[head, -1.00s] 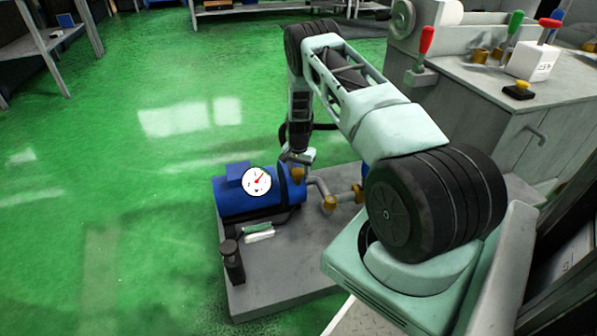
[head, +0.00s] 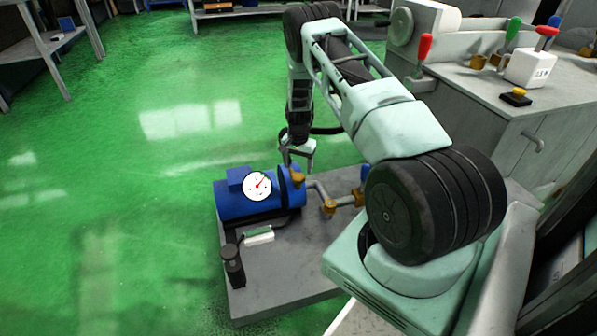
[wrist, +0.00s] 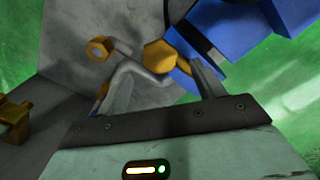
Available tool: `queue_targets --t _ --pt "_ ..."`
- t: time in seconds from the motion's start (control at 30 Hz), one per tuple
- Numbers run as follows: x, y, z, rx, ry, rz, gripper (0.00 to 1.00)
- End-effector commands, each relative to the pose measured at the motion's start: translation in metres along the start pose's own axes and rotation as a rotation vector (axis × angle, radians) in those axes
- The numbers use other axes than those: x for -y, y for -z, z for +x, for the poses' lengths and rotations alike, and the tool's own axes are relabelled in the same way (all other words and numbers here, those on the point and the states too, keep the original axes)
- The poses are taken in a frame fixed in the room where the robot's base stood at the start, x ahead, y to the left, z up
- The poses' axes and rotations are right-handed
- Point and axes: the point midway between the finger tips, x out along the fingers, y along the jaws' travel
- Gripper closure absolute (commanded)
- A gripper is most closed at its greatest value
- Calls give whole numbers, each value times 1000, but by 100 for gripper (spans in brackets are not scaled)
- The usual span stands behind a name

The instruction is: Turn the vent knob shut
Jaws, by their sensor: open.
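The vent knob (wrist: 160,56) looks like a brass hexagonal cap on the blue pump; it also shows in the head view (head: 298,180), at the pump's right end. My gripper (wrist: 164,72) is open, with its two fingers apart and the knob appearing between and just beyond their tips. In the head view my gripper (head: 299,165) points down, just above the knob. Nothing is held. I cannot tell from these views whether the fingers touch the knob or how far it is turned.
The blue pump (head: 240,205) carries a white gauge (head: 257,186) and sits on a grey base plate (head: 280,290). Bent pipe with brass fittings (head: 328,207) lies close to the knob's right. The grinder bench (head: 480,105) stands at right. Green floor at left is open.

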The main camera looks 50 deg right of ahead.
Motion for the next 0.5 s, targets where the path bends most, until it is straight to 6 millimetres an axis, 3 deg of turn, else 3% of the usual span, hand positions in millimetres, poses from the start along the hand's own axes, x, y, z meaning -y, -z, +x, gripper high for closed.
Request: queue_targets --t 0.03,0.2,0.5 --pt "1 1 -18 -2 2 0 32" --pt "1 0 -57 -2 1 0 32" --pt "0 0 -107 0 0 1 32"
